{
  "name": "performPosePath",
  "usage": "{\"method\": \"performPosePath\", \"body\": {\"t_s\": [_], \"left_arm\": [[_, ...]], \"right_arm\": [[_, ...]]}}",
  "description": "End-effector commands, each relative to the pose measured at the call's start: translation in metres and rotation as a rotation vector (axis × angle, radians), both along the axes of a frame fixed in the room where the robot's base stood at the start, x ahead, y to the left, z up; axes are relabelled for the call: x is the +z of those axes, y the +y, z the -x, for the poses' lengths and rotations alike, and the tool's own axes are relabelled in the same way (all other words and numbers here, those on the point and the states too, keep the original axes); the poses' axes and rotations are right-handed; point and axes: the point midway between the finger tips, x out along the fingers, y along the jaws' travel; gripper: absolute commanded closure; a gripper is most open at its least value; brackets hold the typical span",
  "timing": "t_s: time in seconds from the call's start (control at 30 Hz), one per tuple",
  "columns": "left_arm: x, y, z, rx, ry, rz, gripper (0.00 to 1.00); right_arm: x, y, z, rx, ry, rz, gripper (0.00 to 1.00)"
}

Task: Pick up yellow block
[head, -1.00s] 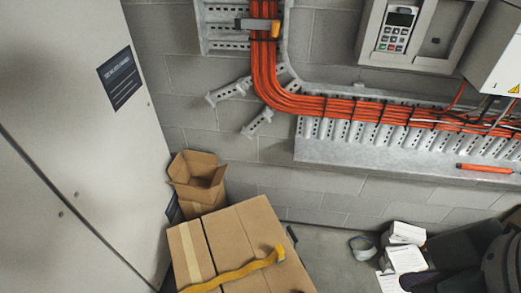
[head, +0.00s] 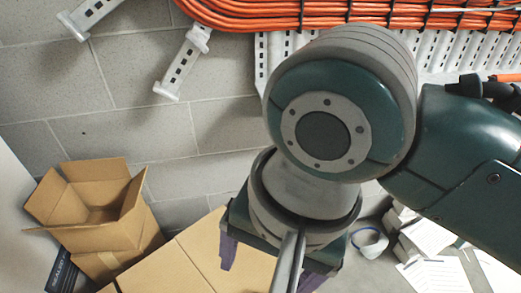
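I see no yellow block in the head view now. My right arm comes in from the right and covers the middle of the picture. My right gripper (head: 268,268) points down over the large cardboard box (head: 175,270). Its two purple fingers stand wide apart, so it looks open. A grey bar of my own arm crosses between them, and the arm hides part of the box top. I see nothing held. My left gripper is not in view.
An open cardboard box (head: 100,215) stands at the left by the block wall. Orange cables (head: 290,14) run along the top, with a perforated metal bracket (head: 185,65) below. White papers (head: 430,245) and a grey-white roll (head: 369,243) lie on the floor at right.

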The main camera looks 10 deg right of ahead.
Motion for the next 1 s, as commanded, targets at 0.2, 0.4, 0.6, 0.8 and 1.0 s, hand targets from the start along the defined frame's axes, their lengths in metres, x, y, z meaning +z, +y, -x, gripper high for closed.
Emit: {"method": "performPosePath", "body": {"t_s": [0.2, 0.4, 0.6, 0.8, 1.0], "left_arm": [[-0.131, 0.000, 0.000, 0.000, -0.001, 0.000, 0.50], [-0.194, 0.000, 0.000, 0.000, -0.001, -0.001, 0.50], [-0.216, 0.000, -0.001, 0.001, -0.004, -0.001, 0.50], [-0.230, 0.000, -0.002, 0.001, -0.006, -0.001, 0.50], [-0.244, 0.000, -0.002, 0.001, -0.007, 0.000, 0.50]], "right_arm": [[-0.129, -0.018, -0.025, -0.200, 0.024, 0.106, 0.12], [-0.187, -0.037, -0.044, -0.375, 0.022, 0.184, 0.12], [-0.206, -0.048, -0.053, -0.464, 0.015, 0.221, 0.12], [-0.228, -0.053, -0.055, -0.478, 0.015, 0.226, 0.12], [-0.253, -0.056, -0.058, -0.476, 0.015, 0.225, 0.12]]}}
